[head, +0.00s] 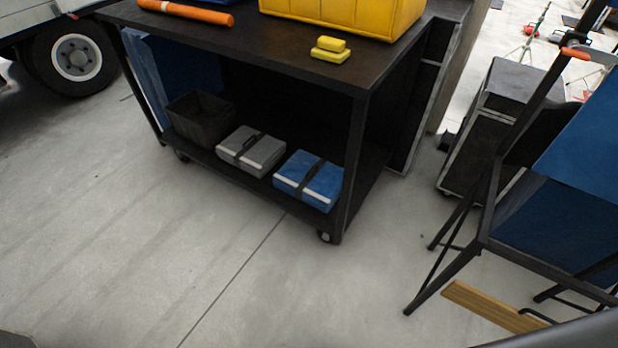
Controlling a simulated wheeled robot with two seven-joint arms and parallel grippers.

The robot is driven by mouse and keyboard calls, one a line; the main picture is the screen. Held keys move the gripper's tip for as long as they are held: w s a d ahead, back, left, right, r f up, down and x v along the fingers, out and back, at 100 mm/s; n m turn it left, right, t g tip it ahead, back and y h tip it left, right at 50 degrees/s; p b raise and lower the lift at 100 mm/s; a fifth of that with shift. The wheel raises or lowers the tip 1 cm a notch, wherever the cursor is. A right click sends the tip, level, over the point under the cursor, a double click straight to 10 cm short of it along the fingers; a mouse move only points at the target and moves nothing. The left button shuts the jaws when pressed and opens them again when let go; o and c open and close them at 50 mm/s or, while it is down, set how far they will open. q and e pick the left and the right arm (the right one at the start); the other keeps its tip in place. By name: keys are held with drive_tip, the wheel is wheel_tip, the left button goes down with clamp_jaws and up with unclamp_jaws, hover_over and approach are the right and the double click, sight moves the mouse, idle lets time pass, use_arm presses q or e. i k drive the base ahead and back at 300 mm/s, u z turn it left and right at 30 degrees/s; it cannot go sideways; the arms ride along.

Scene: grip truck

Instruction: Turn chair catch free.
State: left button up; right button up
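A chair (480,240) with a dark frame and blue fabric stands at the right edge, cut off by the picture's border. A small orange piece (575,53), which looks like the catch, sits on a dark bar high on the chair. It is too small to tell which way it is turned. Neither of my grippers shows in this view.
A dark wheeled cart (350,150) stands at centre, with a yellow case (350,15), yellow blocks (330,50) and an orange roll (187,11) on top. A wooden plank (495,308) lies under the chair. A black case (475,150) stands behind it. The floor in front is clear.

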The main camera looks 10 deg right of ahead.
sight(574, 49)
drive_tip(key=z, duration=1.75)
drive_tip(key=k, duration=0.4)
drive_tip(key=z, duration=1.1)
drive_tip(key=i, duration=0.75)
drive_tip(key=u, duration=0.25)
